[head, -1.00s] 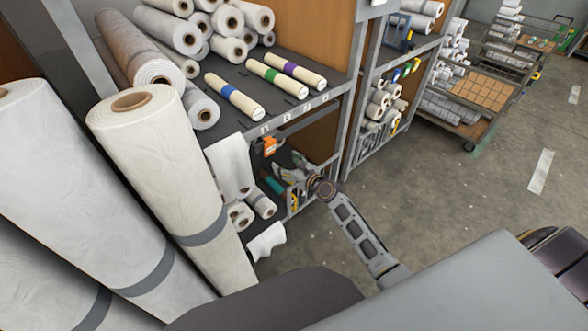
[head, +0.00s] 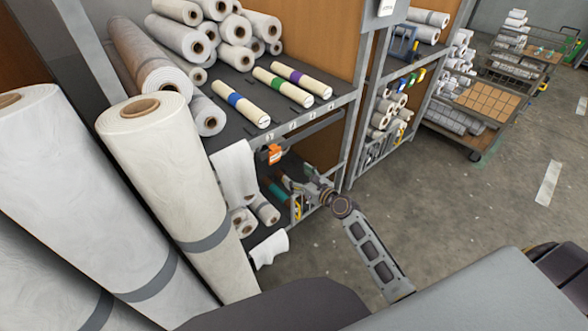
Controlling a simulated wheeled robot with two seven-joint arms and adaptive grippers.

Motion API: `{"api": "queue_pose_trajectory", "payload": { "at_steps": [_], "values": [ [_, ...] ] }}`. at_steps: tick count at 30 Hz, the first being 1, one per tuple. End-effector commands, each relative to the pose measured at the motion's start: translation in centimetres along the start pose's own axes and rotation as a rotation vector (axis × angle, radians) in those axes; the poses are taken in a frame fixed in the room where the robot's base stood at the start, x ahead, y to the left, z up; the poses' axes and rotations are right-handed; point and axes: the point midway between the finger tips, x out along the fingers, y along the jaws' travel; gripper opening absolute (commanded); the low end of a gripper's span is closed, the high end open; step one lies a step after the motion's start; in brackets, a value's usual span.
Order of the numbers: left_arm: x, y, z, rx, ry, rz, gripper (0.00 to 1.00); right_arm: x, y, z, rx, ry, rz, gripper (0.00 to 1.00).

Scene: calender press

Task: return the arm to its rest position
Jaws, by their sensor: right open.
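My right arm reaches from the lower right toward the lower shelf of the rack. My right gripper (head: 292,182) is at its end, small in the picture, just in front of the lower shelf opening. It is open, and I see nothing held in it. An orange device (head: 271,153) hangs under the upper shelf edge, a little above and left of the gripper. My left gripper is not in view.
Three rolls with blue (head: 236,100), green (head: 283,86) and purple (head: 301,78) bands lie on the upper shelf (head: 285,130). Large wrapped rolls (head: 165,185) stand at the left. A second rack (head: 410,95) stands to the right.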

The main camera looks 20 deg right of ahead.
Motion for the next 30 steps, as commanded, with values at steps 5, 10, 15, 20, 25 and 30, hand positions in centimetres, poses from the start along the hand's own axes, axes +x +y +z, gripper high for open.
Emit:
{"api": "queue_pose_trajectory", "payload": {
  "at_steps": [5,10,15,20,25,30],
  "values": [
    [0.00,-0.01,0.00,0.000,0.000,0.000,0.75,0.01,0.00,0.01,0.000,0.000,0.000,0.74],
    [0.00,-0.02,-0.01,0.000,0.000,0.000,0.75,0.02,0.01,0.01,-0.024,0.000,0.000,0.74],
    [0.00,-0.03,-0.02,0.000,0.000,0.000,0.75,0.02,0.00,0.01,-0.117,0.000,0.000,0.74],
    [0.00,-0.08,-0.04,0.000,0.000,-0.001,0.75,0.02,-0.06,0.06,-0.262,-0.002,-0.003,0.74],
    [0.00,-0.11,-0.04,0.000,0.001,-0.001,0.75,0.02,-0.22,0.10,-0.444,-0.002,-0.011,0.74],
    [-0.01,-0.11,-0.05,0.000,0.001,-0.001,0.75,0.01,-0.51,0.06,-0.645,0.005,-0.023,0.74]
  ]
}}
